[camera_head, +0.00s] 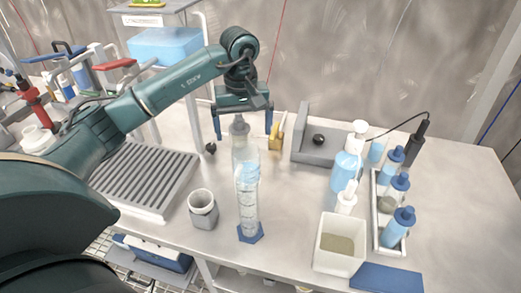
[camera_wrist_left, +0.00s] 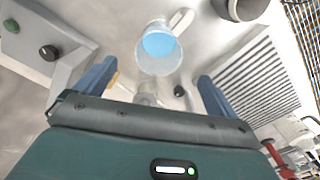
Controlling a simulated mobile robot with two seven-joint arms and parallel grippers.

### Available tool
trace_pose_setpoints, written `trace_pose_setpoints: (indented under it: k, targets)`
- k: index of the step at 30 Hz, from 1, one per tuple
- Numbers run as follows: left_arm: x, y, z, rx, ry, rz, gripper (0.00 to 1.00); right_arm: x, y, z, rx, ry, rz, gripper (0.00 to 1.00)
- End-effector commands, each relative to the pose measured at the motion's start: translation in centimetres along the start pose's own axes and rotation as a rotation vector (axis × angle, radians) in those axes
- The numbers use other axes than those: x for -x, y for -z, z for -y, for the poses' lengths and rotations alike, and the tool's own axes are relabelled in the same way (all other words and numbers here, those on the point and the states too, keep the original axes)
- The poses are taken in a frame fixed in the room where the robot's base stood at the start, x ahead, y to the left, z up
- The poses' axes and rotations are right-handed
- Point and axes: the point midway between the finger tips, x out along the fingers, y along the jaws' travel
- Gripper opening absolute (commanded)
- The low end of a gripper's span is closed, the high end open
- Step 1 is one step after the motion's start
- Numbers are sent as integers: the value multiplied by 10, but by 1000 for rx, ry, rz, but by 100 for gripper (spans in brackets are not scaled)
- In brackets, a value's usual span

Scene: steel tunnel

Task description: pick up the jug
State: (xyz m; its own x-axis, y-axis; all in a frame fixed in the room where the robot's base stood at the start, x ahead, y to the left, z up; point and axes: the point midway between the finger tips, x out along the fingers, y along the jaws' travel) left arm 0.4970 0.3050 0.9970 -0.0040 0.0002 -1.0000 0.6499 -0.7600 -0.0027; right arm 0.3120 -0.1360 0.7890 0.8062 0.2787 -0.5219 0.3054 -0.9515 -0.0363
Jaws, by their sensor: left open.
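The jug (camera_wrist_left: 160,48) is clear, with pale blue liquid and what looks like a handle loop. In the wrist view it stands ahead of my left gripper (camera_wrist_left: 150,85). In the head view the jug (camera_head: 243,157) is partly hidden behind a clear graduated cylinder (camera_head: 249,212) with a blue hexagonal base. My left gripper (camera_head: 244,122) is open, fingers pointing down, on the far side of the jug and not touching it. A grey-topped bottle (camera_head: 238,127) shows between the fingers, close behind the jug. My right gripper is not in view.
A grey cup (camera_head: 203,211) stands left of the cylinder, beside a ribbed tray (camera_head: 147,178). A grey fixture (camera_head: 310,151) with a black knob is at the back. Right are pump bottles (camera_head: 347,172), a bottle rack (camera_head: 377,225) and a white bin (camera_head: 338,262).

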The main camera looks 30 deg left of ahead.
Motion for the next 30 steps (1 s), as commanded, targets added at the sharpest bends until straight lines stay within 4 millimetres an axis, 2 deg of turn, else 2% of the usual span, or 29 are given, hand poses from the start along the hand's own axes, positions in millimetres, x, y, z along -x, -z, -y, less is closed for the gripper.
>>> trace_pose_setpoints:
  k: [5, 12, 20, 26, 30]
  targets:
    - [-17, -1, 0, 0, 3, 4, 95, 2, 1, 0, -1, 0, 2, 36]
    - [-62, -1, 0, 0, 2, 5, 95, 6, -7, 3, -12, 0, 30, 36]
    - [-83, -1, 0, 0, 0, 2, 95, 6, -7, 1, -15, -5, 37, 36]
    - [-111, -2, -1, 0, 2, 6, 95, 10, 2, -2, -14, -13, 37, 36]
    - [-128, -1, -1, 0, 1, 2, 95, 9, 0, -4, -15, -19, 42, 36]
